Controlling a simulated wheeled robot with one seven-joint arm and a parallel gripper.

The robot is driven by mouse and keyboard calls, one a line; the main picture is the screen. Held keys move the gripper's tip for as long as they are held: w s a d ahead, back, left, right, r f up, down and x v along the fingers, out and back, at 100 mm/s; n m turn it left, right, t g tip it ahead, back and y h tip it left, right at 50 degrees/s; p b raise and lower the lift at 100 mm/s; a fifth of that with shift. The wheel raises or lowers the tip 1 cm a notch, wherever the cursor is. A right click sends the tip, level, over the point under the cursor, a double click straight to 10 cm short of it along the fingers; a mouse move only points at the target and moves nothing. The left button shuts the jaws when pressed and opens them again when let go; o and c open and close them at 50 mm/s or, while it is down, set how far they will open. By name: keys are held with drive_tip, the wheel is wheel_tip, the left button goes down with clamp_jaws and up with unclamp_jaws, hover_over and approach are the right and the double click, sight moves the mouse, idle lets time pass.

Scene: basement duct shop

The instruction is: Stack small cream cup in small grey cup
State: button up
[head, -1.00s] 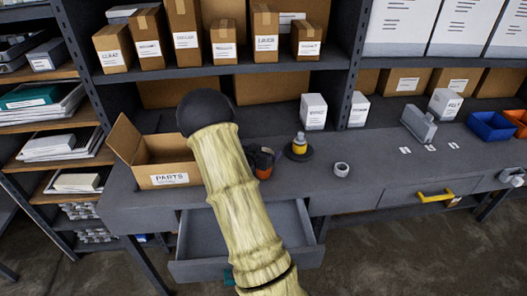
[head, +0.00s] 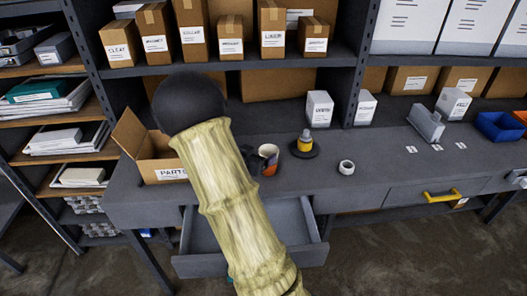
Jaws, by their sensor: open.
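My gripper (head: 249,158) shows as a small dark shape behind my arm, low over the bench; its fingers are mostly hidden, and it is open. Just right of it stands a small cup-like thing (head: 269,158) with a pale rim and an orange-red lower part. I cannot tell whether it is one cup or several nested, or whether my gripper touches it. A small pale grey-white ring-shaped thing (head: 346,167) with a dark middle sits apart, farther right; I cannot tell if it is a cup. I cannot tell the cream cup from the grey cup here.
A yellow bottle (head: 304,142) stands on a dark round base behind the cups. An open cardboard parts box (head: 155,165) stands left. A drawer (head: 306,240) hangs open below the bench (head: 385,170). Bare bench lies around the pale ring.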

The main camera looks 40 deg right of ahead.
drive_tip(key=shift+v, duration=1.2)
drive_tip(key=s+a+f+n+t+y, duration=0.15)
drive_tip(key=a+n+y, duration=0.7)
drive_tip(key=a, duration=0.95)
drive_tip(key=s+a+n+g+y, duration=0.2)
drive_tip(key=s, duration=0.5)
drive_tip(key=s+a+r+n+g+y, duration=0.1)
drive_tip(key=s+a+n+g+y, duration=0.1)
drive_tip(key=s, duration=0.4)
drive_tip(key=shift+s+a+g, duration=0.35)
drive_tip(key=shift+a+g, duration=0.2)
drive_tip(key=shift+a, duration=0.25)
drive_tip(key=shift+r, duration=0.1)
